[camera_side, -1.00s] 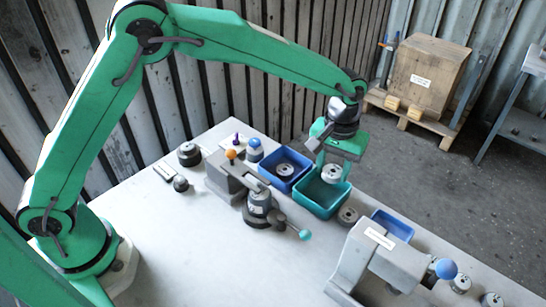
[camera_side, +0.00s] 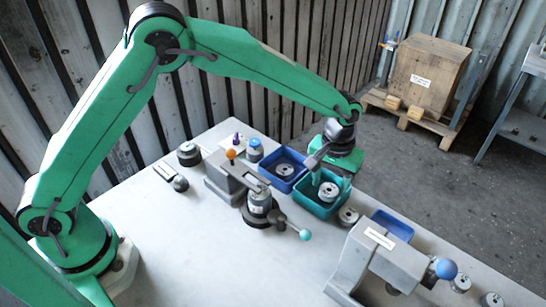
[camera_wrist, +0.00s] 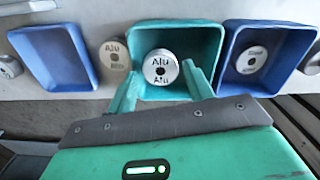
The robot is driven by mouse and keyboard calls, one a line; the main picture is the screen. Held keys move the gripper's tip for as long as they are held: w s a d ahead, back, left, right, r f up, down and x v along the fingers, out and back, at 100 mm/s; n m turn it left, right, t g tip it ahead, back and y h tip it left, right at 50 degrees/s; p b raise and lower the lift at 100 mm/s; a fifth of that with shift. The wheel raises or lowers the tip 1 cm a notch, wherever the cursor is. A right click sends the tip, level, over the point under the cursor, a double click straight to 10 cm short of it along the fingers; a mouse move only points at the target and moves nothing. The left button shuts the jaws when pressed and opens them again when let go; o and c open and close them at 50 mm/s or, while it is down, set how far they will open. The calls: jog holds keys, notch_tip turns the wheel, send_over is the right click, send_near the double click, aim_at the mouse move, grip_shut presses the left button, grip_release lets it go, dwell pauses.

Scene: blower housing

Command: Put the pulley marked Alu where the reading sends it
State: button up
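The pale round pulley marked Alu (camera_wrist: 160,67) is between the two fingers of my gripper (camera_wrist: 162,70) in the wrist view, with its marked face up. In the side view, this pulley (camera_side: 329,192) is down inside the teal bin (camera_side: 309,198), and my gripper (camera_side: 330,183) reaches in from above. Whether the pulley touches the bin floor is hard to see. A second pulley marked Alu (camera_wrist: 114,54) lies on the table just left of the teal bin in the wrist view.
A blue bin (camera_side: 262,161) holding another pulley (camera_wrist: 251,59) stands beside the teal bin. A second blue bin (camera_wrist: 45,62) looks empty. A lever fixture (camera_side: 260,203) and a grey fixture with a blue knob (camera_side: 380,250) stand nearby. The table's front left is clear.

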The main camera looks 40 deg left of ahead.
jog(key=shift+o, duration=1.2)
notch_tip(320, 180, up, 8)
